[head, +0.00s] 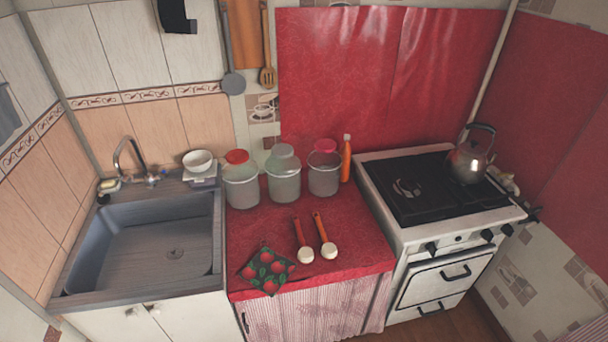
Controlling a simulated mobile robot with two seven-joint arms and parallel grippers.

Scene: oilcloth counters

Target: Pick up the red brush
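The red brush (299,233) lies on the red oilcloth counter (350,252), near its front part. It has a red handle pointing to the back and a round whitish head at the front end. A similar brush with an orange handle (320,227) lies just to its right, with its head also toward the front. The two brushes lie close side by side. Neither of my grippers shows in the head view.
A patterned potholder (266,270) lies left of the brushes at the counter's front edge. Several lidded jars (283,181) and an orange bottle (346,160) stand behind. A sink (140,245) is left; a stove with a kettle (468,163) is right.

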